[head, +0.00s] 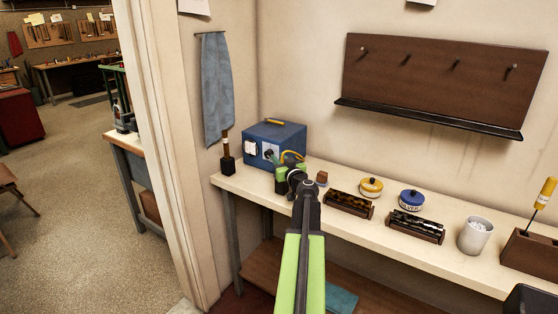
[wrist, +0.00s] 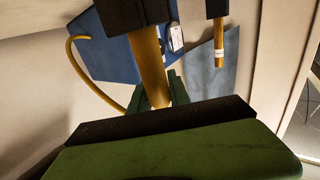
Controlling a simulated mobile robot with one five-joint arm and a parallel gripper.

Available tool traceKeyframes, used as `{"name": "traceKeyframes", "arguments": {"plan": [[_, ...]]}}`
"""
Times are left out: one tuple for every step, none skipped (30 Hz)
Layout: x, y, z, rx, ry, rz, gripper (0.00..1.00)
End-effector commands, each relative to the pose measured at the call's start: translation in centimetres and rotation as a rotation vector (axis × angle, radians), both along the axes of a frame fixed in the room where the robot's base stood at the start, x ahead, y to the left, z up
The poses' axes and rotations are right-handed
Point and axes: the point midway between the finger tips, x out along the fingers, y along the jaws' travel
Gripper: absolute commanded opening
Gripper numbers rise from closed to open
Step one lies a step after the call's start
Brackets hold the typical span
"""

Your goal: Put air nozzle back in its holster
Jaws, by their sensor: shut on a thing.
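My gripper (head: 292,172) is at the front right of the blue box (head: 288,131) on the bench, partly blocking my view of it. A yellow hose (wrist: 78,62) curves from near the blue box toward my gripper. The blue box's face has a white label and a dark round part. I cannot make out the holster for certain.
A black-based upright handle (head: 228,160) stands left of the box, below a hanging blue cloth (head: 216,88). To the right are yellow (head: 371,187) and blue (head: 412,199) tins, two dark trays, a white cup (head: 475,236) and a wooden block. A pegboard hangs above.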

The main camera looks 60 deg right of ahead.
Motion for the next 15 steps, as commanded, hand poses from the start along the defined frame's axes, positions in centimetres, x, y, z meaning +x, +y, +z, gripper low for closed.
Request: {"name": "traceKeyframes", "arguments": {"plan": [[0.0,0.0,-0.3,0.0,0.0,0.0,0.0],[0.0,0.0,-0.3,0.0,0.0,0.0,0.0],[0.0,0.0,-0.4,0.0,0.0,0.0,0.0],[0.0,0.0,-0.5,0.0,0.0,0.0,0.0],[0.0,0.0,-0.6,0.0,0.0,0.0,0.0],[0.0,0.0,-0.7,0.0,0.0,0.0,0.0],[0.0,0.0,-0.8,0.0,0.0,0.0,0.0],[0.0,0.0,-0.8,0.0,0.0,0.0,0.0],[0.0,0.0,-0.9,0.0,0.0,0.0,0.0],[0.0,0.0,-1.0,0.0,0.0,0.0,0.0],[0.0,0.0,-1.1,0.0,0.0,0.0,0.0],[0.0,0.0,-1.2,0.0,0.0,0.0,0.0],[0.0,0.0,-1.3,0.0,0.0,0.0,0.0],[0.0,0.0,-1.3,0.0,0.0,0.0,0.0],[0.0,0.0,-1.4,0.0,0.0,0.0,0.0]]}}
